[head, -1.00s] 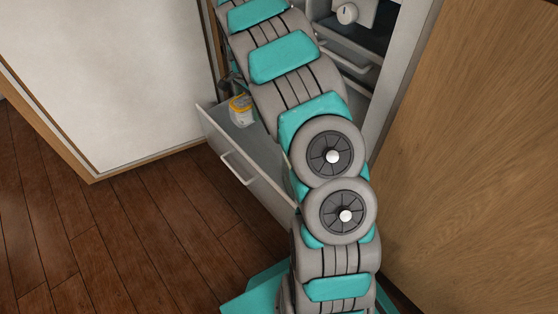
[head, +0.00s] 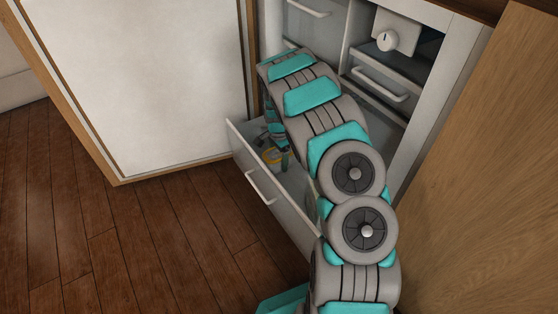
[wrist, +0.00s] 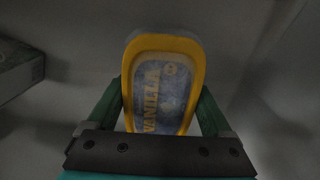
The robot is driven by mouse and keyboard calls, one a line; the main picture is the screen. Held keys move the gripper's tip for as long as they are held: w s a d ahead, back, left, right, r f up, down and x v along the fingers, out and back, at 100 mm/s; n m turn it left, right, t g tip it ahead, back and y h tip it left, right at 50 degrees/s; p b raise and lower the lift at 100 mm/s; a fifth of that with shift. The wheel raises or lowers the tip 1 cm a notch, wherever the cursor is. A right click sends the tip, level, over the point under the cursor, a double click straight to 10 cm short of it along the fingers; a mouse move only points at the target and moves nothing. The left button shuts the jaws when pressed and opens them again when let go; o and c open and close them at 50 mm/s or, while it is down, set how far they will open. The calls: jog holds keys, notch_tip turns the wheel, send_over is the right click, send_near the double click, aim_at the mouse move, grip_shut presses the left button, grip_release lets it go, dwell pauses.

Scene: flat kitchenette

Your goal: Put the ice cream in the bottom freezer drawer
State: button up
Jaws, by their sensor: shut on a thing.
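The ice cream is a tub with a yellow rim and a grey-blue lid lettered VANILLA. In the wrist view the ice cream (wrist: 162,95) sits between the two green fingers of my gripper (wrist: 161,100), which is shut on it. My arm hides much of the drawer's inside. I cannot tell whether the tub touches the drawer floor.
A pale box (wrist: 18,72) lies at the left in the wrist view. An open white door (head: 140,85) stands left, and a wooden panel (head: 490,190) stands right. The floor in front is clear.

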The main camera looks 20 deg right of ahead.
jog(key=shift+f, duration=0.3)
jog(key=o, duration=1.4)
